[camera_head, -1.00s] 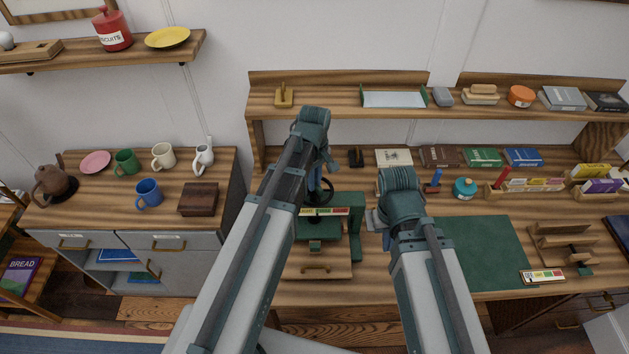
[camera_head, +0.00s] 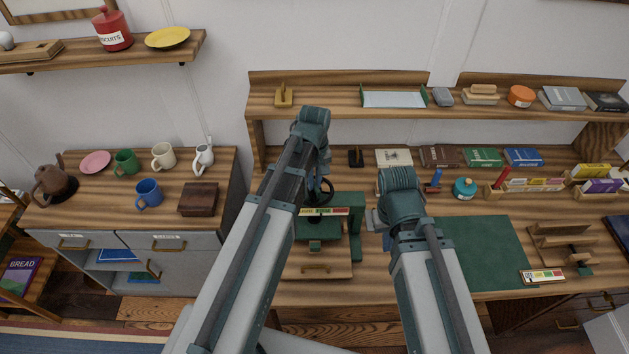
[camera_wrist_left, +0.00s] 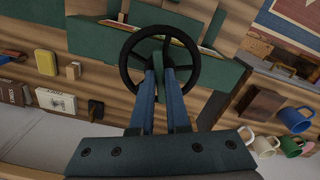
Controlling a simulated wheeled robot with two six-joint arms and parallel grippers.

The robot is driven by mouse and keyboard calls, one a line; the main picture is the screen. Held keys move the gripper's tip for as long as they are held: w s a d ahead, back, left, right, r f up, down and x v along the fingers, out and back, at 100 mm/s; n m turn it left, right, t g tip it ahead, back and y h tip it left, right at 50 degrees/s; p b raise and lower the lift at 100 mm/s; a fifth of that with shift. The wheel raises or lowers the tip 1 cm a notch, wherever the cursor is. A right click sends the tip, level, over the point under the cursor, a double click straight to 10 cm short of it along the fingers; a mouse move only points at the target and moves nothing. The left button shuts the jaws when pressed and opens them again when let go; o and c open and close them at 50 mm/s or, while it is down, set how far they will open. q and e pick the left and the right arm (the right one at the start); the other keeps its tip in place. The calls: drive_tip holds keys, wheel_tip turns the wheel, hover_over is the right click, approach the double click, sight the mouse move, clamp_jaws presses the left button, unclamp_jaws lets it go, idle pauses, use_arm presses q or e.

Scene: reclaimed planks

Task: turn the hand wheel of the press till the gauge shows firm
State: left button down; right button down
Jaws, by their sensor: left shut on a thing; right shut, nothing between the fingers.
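The green press (camera_head: 356,228) stands on the plank bench, with its black hand wheel (camera_head: 331,196) on top. My left gripper (camera_head: 322,188) reaches down over the wheel, and my arm hides part of it. In the left wrist view, the wheel (camera_wrist_left: 196,52) lies around the blue fingers of my left gripper (camera_wrist_left: 160,72), which are shut on a green part at its middle. The gauge (camera_head: 325,211) is a small coloured strip on the press front; its reading is too small to tell. My right gripper (camera_head: 386,240) is mostly hidden beneath its wrist, right of the press.
A green mat (camera_head: 482,250) lies right of my right arm. A second coloured strip (camera_head: 541,276) lies at its front right corner. A teal pot (camera_head: 465,188) and a pencil rack (camera_head: 530,190) stand behind. A shelf (camera_head: 345,104) runs along the back.

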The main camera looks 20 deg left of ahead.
sight(315, 183)
use_arm(q)
drive_tip(key=c, duration=0.9)
unclamp_jaws()
drive_tip(key=shift+r, duration=0.15)
wheel_tip(315, 183, up, 14)
drive_tip(key=p, duration=1.4)
drive_tip(key=shift+f, duration=0.2)
drive_tip(key=shift+f, duration=0.1)
